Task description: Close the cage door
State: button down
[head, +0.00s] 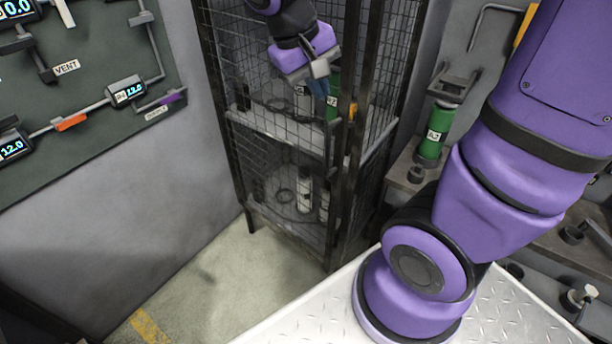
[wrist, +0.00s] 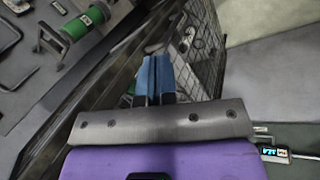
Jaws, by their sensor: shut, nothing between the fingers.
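The cage (head: 237,160) is a tall dark metal frame with wire mesh walls, in the middle of the head view. Its mesh front, where the cage door (head: 262,170) appears to be, faces my side. Two dark uprights stand close together at its right front corner; I cannot tell how far the door stands from its frame. My gripper (head: 320,88), purple with blue fingertips, is shut and empty in front of the upper mesh near that corner. In the wrist view, the blue fingers (wrist: 154,78) are together, with dark bars to their left and cage mesh (wrist: 207,45) behind. Contact cannot be told.
Cylinders (head: 304,190) stand on shelves inside the cage. A green cylinder (head: 436,130) stands on a bench right of the cage. A panel with pipes and displays (head: 90,90) hangs on the left wall. The floor (head: 215,275) before the cage is clear.

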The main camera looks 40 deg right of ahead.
jog(key=w+a+f+g+h, duration=0.1)
jog(key=w+f+h, duration=0.4)
jog(key=f, duration=0.4)
jog(key=w+a+f+g+h, duration=0.1)
jog(key=w+f+h, duration=0.4)
jog(key=f, duration=0.4)
jog(key=n+t+h, duration=0.3)
jog(key=n+t, duration=0.1)
jog(key=t, duration=0.3)
send_near(310, 172)
jog(key=x, duration=0.7)
jog(key=shift+w+d, duration=0.1)
jog(key=shift+d, duration=0.15)
